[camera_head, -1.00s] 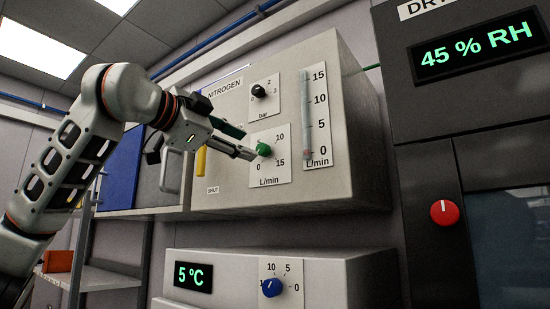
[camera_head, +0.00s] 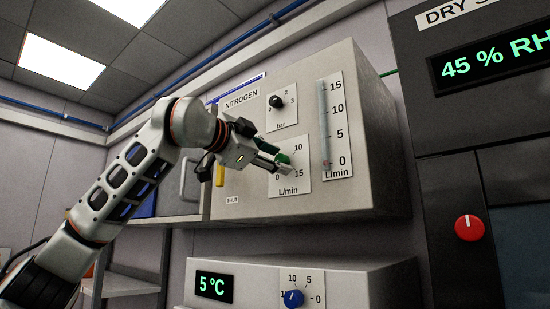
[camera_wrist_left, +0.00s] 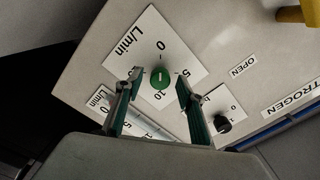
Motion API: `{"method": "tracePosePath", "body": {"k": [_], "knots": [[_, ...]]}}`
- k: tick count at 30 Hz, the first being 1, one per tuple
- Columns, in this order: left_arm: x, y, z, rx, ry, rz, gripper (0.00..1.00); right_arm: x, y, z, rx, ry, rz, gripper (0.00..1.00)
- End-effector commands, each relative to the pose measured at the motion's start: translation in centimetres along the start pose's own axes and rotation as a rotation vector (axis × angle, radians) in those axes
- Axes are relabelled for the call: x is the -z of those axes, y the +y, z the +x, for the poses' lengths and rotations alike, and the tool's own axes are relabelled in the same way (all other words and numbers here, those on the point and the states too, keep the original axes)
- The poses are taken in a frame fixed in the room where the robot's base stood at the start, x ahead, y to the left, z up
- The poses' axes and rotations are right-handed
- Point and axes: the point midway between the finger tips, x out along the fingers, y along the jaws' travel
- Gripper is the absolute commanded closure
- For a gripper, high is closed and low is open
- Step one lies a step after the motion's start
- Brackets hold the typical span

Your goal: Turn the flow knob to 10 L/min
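The green flow knob (camera_head: 284,158) sits on a white L/min plate (camera_head: 301,177) marked 0 to 15 on the nitrogen panel. In the head view my left gripper (camera_head: 283,165) is at the knob and partly covers it. In the left wrist view the knob (camera_wrist_left: 159,78) lies between the two spread fingertips of the left gripper (camera_wrist_left: 157,80), with a gap on each side. A pale mark on the knob lies roughly along the 0-to-10 line; I cannot tell its pointing end. The flow tube (camera_head: 324,125) has a reddish float low, near 0. My right gripper is not in view.
A black bar knob (camera_head: 276,101) is above the flow plate. A yellow handle (camera_head: 220,175) is left of it. Below stands a 5 °C unit with a blue knob (camera_head: 293,298). A dark cabinet with a red knob (camera_head: 469,228) is at the right.

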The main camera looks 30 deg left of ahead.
Motion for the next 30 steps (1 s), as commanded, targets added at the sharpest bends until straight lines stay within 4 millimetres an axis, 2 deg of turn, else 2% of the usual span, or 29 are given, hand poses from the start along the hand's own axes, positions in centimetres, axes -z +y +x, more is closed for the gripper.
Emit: {"method": "tracePosePath", "body": {"k": [1,5,6,18,30], "knots": [[0.01,0.0,-0.01,0.0,0.0,0.0,0.64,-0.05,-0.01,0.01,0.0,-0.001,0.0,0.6],[0.03,0.0,-0.03,0.0,0.001,0.0,0.98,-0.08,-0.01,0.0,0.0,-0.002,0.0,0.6],[0.03,0.0,-0.03,0.0,0.001,0.0,1.0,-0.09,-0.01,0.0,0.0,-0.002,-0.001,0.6],[0.09,0.03,-0.05,-0.001,0.002,0.053,1.0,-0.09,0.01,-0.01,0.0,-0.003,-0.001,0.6],[0.14,0.05,-0.03,-0.001,0.002,0.356,1.0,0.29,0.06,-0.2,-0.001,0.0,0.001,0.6]]}}
